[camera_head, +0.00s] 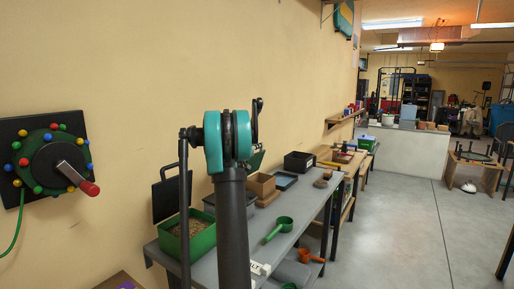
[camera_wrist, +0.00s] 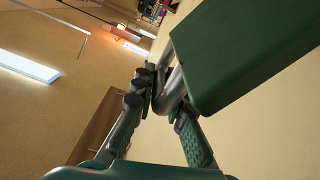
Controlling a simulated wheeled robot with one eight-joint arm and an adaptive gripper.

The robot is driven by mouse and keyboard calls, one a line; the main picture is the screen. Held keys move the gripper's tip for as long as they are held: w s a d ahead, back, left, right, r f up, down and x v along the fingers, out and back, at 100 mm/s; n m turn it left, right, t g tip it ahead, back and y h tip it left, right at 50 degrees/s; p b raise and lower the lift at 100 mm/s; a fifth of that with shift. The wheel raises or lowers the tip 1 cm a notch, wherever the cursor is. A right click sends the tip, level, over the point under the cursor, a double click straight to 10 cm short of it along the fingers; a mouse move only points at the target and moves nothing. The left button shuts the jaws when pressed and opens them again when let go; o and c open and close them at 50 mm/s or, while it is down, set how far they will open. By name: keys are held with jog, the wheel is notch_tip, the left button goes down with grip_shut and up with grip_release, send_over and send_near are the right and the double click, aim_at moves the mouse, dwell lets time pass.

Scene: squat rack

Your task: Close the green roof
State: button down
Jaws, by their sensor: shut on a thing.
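The green roof (camera_wrist: 250,50) is a dark green panel filling the upper right of the wrist view. A shiny curved metal handle (camera_wrist: 172,92) is at its left edge. My gripper (camera_wrist: 164,104) is shut on this handle, with a finger on either side, and the panel lies just beyond the fingers. In the head view my arm stands in front and hides the gripper. How far the roof is open cannot be told.
A grey table (camera_head: 310,205) along the wall holds a green bin of grain (camera_head: 198,240), a wooden box (camera_head: 262,186), a black box (camera_head: 299,161) and a green scoop (camera_head: 278,229). A wheel with coloured knobs (camera_head: 50,160) hangs on the left wall.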

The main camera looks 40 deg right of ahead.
jog(key=s+d+f+m, duration=0.4)
jog(key=s+f+m, duration=0.5)
jog(key=s+f, duration=0.1)
jog(key=shift+s+d, duration=0.2)
jog(key=shift+s, duration=0.2)
dwell(0.4)
jog(key=c, duration=1.5)
grip_release()
jog(key=shift+c, duration=0.2)
notch_tip(320, 180, up, 10)
